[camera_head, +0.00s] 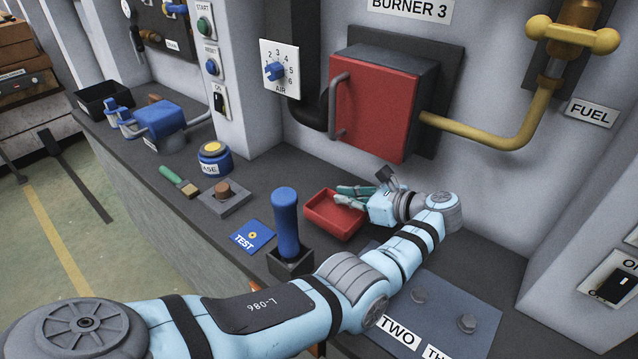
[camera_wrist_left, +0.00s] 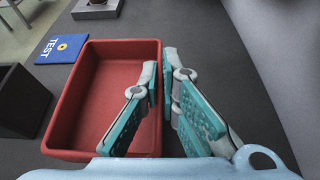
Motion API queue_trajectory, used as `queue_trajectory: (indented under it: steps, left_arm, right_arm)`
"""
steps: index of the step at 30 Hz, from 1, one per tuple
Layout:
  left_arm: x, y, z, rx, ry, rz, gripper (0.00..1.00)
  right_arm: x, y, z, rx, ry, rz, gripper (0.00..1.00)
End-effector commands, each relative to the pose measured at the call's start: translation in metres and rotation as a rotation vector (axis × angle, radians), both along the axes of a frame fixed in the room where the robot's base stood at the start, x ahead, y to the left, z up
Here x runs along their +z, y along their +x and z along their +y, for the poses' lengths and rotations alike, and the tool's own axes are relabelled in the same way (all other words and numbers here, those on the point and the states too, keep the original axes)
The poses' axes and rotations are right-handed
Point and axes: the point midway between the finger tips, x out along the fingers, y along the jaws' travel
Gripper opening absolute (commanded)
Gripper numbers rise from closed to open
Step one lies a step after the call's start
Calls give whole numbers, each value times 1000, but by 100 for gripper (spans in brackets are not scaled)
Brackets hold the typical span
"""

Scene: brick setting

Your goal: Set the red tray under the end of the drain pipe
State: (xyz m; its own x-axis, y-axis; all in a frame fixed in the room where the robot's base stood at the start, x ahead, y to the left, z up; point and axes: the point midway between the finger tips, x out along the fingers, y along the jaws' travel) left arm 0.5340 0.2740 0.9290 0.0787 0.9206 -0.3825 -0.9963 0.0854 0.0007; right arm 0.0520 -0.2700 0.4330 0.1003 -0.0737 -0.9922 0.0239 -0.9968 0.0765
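The red tray (camera_head: 322,226) is an open, shallow box on the dark grey counter, below the red burner door. It also fills the left half of the left wrist view (camera_wrist_left: 72,120). My left gripper (camera_head: 352,196) is at the tray's right side, low over it. In the left wrist view its two teal-padded fingers (camera_wrist_left: 162,72) lie on either side of the tray's right wall, with a narrow gap between them. Whether they press on the wall does not show. No pipe is clearly marked as the drain. My right gripper is out of view.
A blue-handled lever (camera_head: 287,225) stands just left of the tray, with a blue TEST card (camera_head: 252,237) beside it. A blue-yellow button (camera_head: 214,158), a green-handled brush (camera_head: 178,180), a blue pipe fitting (camera_head: 160,120) and a black bin (camera_head: 92,104) lie farther left along the counter.

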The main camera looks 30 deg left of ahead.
Motion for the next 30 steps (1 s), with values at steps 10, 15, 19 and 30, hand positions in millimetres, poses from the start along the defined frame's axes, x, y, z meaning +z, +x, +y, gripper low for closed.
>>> queue_trajectory:
  steps: [10, 15, 19, 30]
  left_arm:
    - [1, -1, -21, 1, 2, -2, 0]
    - [1, -1, -21, 0, 2, -1, 0]
    - [1, -1, -20, 0, 2, -1, 0]
    - [6, -25, 24, 76, 5, -5, 0]
  right_arm:
    - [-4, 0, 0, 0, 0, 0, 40]
    - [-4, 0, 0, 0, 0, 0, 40]
    - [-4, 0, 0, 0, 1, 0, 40]
    - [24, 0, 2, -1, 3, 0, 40]
